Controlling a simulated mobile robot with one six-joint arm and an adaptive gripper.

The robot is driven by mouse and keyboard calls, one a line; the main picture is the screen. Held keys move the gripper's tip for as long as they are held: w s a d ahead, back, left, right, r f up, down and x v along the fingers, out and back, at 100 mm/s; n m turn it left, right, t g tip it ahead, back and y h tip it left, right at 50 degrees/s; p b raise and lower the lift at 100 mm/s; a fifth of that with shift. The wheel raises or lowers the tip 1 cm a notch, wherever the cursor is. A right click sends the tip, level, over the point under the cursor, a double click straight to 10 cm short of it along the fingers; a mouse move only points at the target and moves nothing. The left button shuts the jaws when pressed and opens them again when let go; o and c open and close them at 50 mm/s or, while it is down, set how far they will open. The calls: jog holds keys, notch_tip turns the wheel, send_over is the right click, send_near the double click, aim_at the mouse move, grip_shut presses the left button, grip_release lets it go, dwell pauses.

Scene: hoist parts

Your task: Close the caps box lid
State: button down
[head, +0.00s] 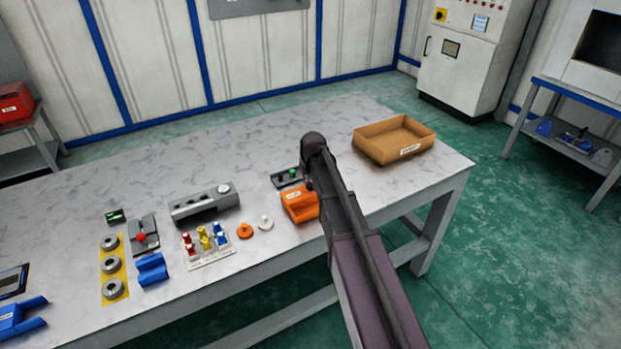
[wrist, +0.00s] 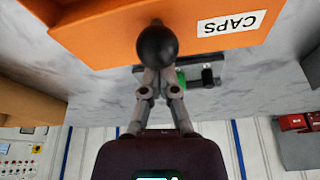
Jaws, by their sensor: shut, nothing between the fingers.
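The orange caps box (head: 299,205) stands on the workbench, left of my arm, which hides part of it. In the wrist view an orange face of the caps box (wrist: 110,25) fills the top, with a white CAPS label. My gripper (wrist: 158,72) is shut, its fingertips together just below that face. A black ball (wrist: 157,45) shows at the fingertips, in front of the orange face. I cannot tell whether the ball belongs to the box, or whether the fingers touch it. The lid's angle is not clear from either view.
A small dark plate with a green part (head: 291,174) lies behind the box. A brown tray (head: 396,139) is to the right. An orange disc (head: 245,231), a white disc (head: 266,222) and a rack of coloured pieces (head: 207,248) are to the left. The bench's back is clear.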

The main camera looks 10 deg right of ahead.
jog(key=s, duration=0.2)
jog(key=s+d, duration=0.1)
jog(key=s, duration=0.1)
jog(key=s+d, duration=0.1)
jog(key=s, duration=0.1)
jog(key=shift+s+d, duration=0.1)
jog(key=shift+s, duration=0.2)
jog(key=shift+w, duration=0.1)
jog(key=shift+w+a+f+b, duration=0.15)
jog(key=shift+w+f+b, duration=0.05)
jog(key=shift+w, duration=0.65)
jog(key=shift+w+a+f+b, duration=0.1)
jog(key=shift+w+f+b, duration=0.1)
jog(key=shift+w, duration=0.65)
jog(key=shift+w+r+p, duration=0.25)
jog(key=shift+r+p, duration=0.05)
jog(key=shift+p+v, duration=1.05)
jog(key=shift+v, duration=0.15)
jog(key=p+v, duration=0.7)
jog(key=shift+s, duration=0.15)
